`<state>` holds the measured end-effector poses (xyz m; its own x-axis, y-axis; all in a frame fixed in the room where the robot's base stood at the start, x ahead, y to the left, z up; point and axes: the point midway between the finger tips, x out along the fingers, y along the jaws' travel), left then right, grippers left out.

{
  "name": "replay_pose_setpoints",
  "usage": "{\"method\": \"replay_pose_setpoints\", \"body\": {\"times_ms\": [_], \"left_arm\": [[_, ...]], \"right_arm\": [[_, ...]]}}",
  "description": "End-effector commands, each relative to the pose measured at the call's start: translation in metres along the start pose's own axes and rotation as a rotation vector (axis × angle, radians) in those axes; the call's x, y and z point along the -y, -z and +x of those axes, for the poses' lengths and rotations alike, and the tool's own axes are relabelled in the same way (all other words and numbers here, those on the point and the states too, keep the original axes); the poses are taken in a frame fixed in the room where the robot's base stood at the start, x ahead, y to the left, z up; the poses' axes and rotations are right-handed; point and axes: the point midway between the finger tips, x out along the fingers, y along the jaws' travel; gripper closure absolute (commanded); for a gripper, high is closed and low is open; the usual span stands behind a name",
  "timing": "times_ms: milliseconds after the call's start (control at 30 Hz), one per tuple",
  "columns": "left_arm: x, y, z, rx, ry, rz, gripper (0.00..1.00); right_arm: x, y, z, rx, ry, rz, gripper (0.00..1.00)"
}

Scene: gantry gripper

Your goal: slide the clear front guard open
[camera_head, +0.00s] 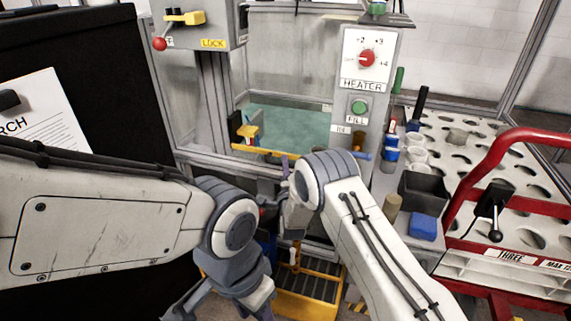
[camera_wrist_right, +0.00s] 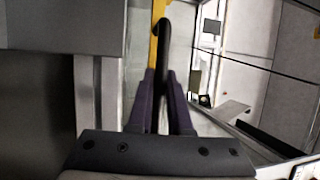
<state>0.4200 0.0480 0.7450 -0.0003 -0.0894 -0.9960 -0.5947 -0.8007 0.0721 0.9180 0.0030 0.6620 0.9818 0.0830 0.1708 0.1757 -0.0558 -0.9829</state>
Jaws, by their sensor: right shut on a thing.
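The clear front guard shows in the head view as a see-through panel with a yellow lower edge bar (camera_head: 262,151). Behind it lies a greenish tank floor. My right gripper (camera_head: 285,166) is at this bar, mostly hidden by my right wrist. In the right wrist view its purple fingers (camera_wrist_right: 163,88) are shut on a black handle (camera_wrist_right: 164,45) beside a yellow strip (camera_wrist_right: 155,42). My left gripper (camera_head: 215,308) hangs low at the bottom of the head view, cut off by the frame, so its opening is unclear.
A heater panel (camera_head: 368,60) with a red knob stands right of the guard. A red-railed rack (camera_head: 500,160) and small cups and blocks fill the right. A yellow step (camera_head: 312,285) is below. A black board (camera_head: 85,60) stands at left.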

Motion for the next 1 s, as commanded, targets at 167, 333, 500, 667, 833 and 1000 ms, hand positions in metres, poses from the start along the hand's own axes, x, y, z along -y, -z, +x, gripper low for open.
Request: {"method": "replay_pose_setpoints", "body": {"times_ms": [167,333,500,667,833,1000], "left_arm": [[0.0,0.0,0.0,0.0,0.0,0.0,0.5],[0.0,0.0,0.0,0.0,0.0,0.0,0.5],[0.0,0.0,0.0,0.0,0.0,0.0,0.5],[0.0,0.0,0.0,0.0,0.0,0.0,0.5],[0.0,0.0,-0.003,0.0,0.0,0.0,0.5],[-0.001,0.001,-0.009,0.0,0.0,0.0,0.5]], "right_arm": [[-0.001,-0.001,0.0,0.002,-0.001,0.0,1.0],[0.0,-0.001,0.0,0.002,0.0,0.0,0.71],[0.0,0.0,0.0,0.001,0.001,0.0,0.53],[0.0,0.0,0.0,0.001,0.001,0.0,0.53],[0.0,-0.001,-0.011,0.002,-0.002,0.0,0.53],[0.001,-0.001,-0.042,0.003,-0.004,-0.001,0.53]]}}
